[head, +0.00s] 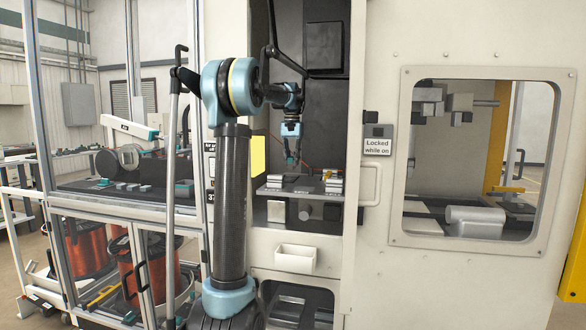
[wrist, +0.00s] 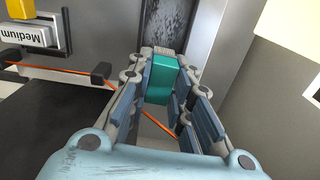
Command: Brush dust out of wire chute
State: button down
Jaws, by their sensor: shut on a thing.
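My gripper (wrist: 160,90) is shut on a teal brush (wrist: 162,82), whose pale bristles (wrist: 165,51) point away from the wrist. In the wrist view the bristles are in front of a dark, speckled channel (wrist: 167,22) with grey sides, which looks like the wire chute. I cannot tell whether the bristles touch it. An orange wire (wrist: 58,73) runs through a black guide and passes behind the fingers. In the head view my gripper (head: 291,158) is inside the open machine bay, above a grey shelf (head: 295,190); the brush is too small there to make out.
A box labelled "Medium" (wrist: 30,38) with a yellow piece on it is at the upper left of the wrist view. The machine's white wall and handle (head: 369,185) bound the bay on the right. A white bin (head: 295,259) juts out below. Wire spools (head: 88,248) stand left.

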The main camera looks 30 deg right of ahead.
jog(key=shift+a+r, duration=0.15)
jog(key=shift+r, duration=2.2)
